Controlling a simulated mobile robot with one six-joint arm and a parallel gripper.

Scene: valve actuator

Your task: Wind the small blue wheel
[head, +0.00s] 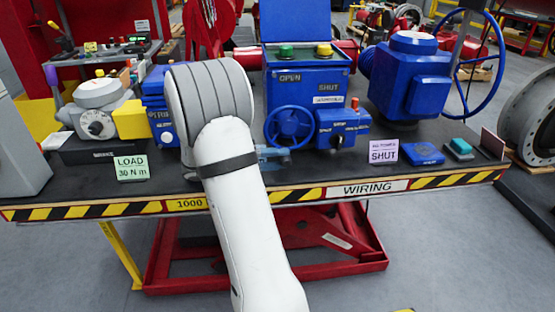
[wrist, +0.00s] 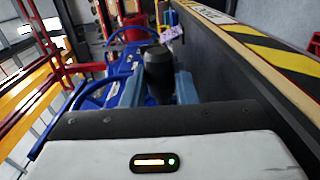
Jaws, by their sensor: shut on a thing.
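The small blue wheel (head: 289,127) stands upright on the front of a blue gearbox unit (head: 336,127) in the head view. My gripper (head: 272,156) is at the wheel's lower left edge, partly hidden by my arm. In the wrist view a dark rounded handle (wrist: 158,72) stands between the two blue-grey fingers of my gripper (wrist: 158,90), which are shut on it. Blue rim and spokes (wrist: 92,95) show left of the fingers. How the handle joins the wheel is hidden.
A blue box with a green and a yellow button (head: 287,52) stands behind the wheel. A large blue actuator (head: 410,75) is at right.

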